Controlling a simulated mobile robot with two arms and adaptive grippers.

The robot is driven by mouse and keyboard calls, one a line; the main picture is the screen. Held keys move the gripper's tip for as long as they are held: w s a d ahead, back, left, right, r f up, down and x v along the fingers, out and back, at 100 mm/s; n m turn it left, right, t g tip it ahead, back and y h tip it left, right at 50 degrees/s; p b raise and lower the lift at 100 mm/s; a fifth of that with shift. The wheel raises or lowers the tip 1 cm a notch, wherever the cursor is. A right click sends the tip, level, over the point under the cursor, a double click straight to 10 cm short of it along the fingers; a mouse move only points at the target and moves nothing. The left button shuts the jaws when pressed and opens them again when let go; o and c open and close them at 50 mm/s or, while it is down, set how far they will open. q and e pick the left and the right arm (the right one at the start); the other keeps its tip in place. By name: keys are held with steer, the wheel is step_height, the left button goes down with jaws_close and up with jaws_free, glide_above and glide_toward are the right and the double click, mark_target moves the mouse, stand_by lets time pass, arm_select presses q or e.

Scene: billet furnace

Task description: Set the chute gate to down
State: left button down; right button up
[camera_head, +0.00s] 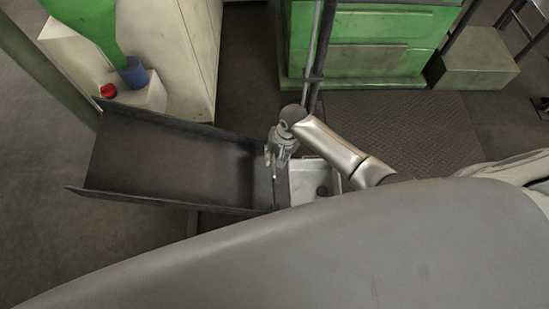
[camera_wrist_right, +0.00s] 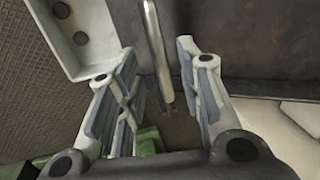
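The dark metal chute (camera_head: 165,160) slopes across the left half of the head view, with raised side walls. Its right end meets a pale tray (camera_head: 303,186). My right gripper (camera_head: 272,160) is over this right end. In the right wrist view my right gripper (camera_wrist_right: 157,62) is open, one finger on each side of a bright metal rod (camera_wrist_right: 158,50), which looks like the gate's handle. I see gaps between the rod and both fingers. The gate plate is mostly hidden by the gripper, and I cannot tell its height. My left gripper is not in view.
A green cabinet (camera_head: 355,45) stands behind, with ribbed floor plate (camera_head: 400,125) before it. A pale cabinet (camera_head: 178,45) at the upper left has a ledge with a red button (camera_head: 108,91) and a blue cylinder (camera_head: 133,74). Open floor lies left of the chute.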

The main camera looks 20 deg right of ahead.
steer(key=shift+w+a+f, duration=0.1)
steer(key=shift+a+f, duration=0.1)
steer(key=shift+f, duration=0.8)
steer(key=shift+c, duration=0.3)
jaws_close()
